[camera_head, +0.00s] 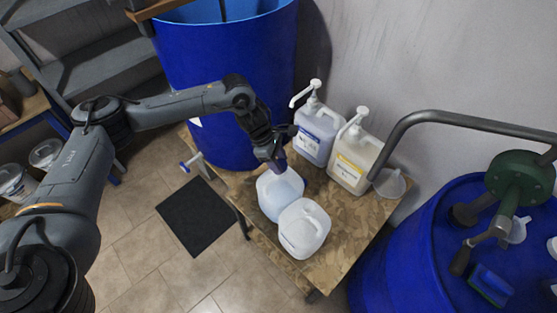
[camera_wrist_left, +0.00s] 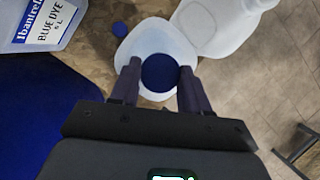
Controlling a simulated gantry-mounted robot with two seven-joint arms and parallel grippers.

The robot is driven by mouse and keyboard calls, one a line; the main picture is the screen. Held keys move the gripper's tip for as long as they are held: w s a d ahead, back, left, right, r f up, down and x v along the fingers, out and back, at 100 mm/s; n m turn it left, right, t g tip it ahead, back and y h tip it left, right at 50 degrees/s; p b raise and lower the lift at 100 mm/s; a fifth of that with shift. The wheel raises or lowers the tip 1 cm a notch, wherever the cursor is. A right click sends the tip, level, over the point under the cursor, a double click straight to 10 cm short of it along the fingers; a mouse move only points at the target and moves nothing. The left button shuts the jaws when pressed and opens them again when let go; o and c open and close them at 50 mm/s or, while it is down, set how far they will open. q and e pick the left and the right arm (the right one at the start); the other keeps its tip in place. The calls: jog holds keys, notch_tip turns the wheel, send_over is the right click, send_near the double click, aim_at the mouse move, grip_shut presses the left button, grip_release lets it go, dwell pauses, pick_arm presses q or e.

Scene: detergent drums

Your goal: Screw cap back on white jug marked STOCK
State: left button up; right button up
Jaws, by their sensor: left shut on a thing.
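My left gripper (camera_head: 277,163) points down over a white jug (camera_head: 281,197), which has a pale bluish tint. In the left wrist view, the fingers (camera_wrist_left: 160,82) are shut on a round blue cap (camera_wrist_left: 159,72). The cap lies over the top of this jug (camera_wrist_left: 150,37), hiding its mouth. I cannot tell whether the cap touches the neck. A second white jug (camera_head: 303,232) stands right beside it and also shows in the left wrist view (camera_wrist_left: 215,22). No STOCK marking is readable on either jug. My right gripper is not in view.
Two pump bottles (camera_head: 318,135) (camera_head: 353,163) stand at the back of the wooden table (camera_head: 345,235), with a funnel (camera_head: 390,184) to their right. A small blue disc (camera_wrist_left: 119,29) lies near the jug. Blue drums (camera_head: 225,80) (camera_head: 420,250) flank the table.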

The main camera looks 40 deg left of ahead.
pick_arm(q)
jog(key=shift+f+b, duration=0.5)
jog(key=shift+f, duration=0.15)
dwell(1.3)
jog(key=m+g+b, duration=0.1)
jog(key=m+b, duration=0.1)
jog(key=m, duration=0.1)
jog(key=shift+w+f, duration=0.15)
jog(key=shift+m+g+b, duration=0.55)
jog(key=shift+m+g, duration=0.05)
jog(key=shift+m, duration=0.8)
